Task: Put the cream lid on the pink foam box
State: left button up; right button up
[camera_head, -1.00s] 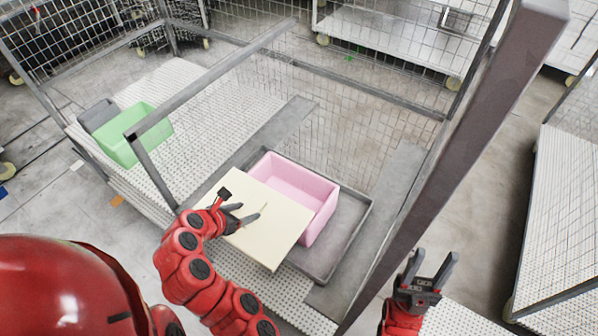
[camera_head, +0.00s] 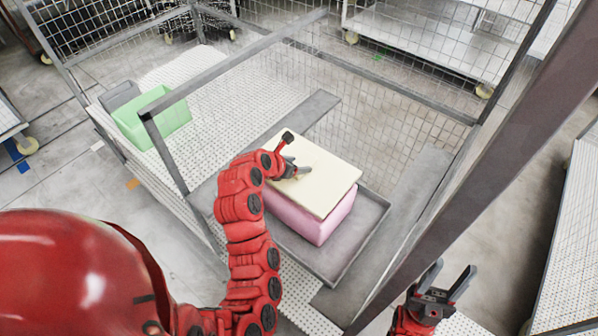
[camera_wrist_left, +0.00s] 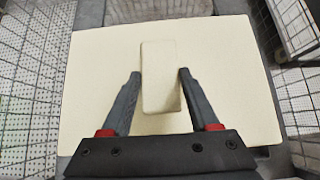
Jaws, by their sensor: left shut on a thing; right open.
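The cream lid (camera_head: 328,196) is a flat rectangular panel over the top of the pink foam box (camera_head: 322,230). The lid hides the box's opening, and pink walls show below its near edges. I cannot tell whether the lid rests fully on the rim. My left gripper (camera_head: 301,172) is shut on the lid's raised block handle. In the left wrist view, the handle (camera_wrist_left: 160,95) stands between the two fingers, with the lid (camera_wrist_left: 90,80) spread around it. My right gripper (camera_head: 455,267) is open and empty at the lower right, away from the box.
The box stands in a grey metal tray (camera_head: 375,225) inside a wire-mesh cage. A thick dark post (camera_head: 490,150) slants between the tray and my right gripper. A green bin (camera_head: 160,125) and a grey bin (camera_head: 119,96) sit on the perforated surface at left.

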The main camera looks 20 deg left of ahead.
pick_arm(q)
jog(key=shift+w+d+f, duration=0.1)
jog(key=shift+w, duration=0.25)
jog(key=shift+f+b, duration=0.3)
notch_tip(320, 180, down, 3)
jog(key=b, duration=0.3)
jog(key=shift+r, duration=0.1)
jog(key=shift+f, duration=0.2)
jog(key=shift+f+p, duration=0.1)
jog(key=shift+p, duration=0.2)
jog(key=o, duration=1.3)
jog(key=shift+f, duration=0.1)
jog(key=shift+o, duration=0.2)
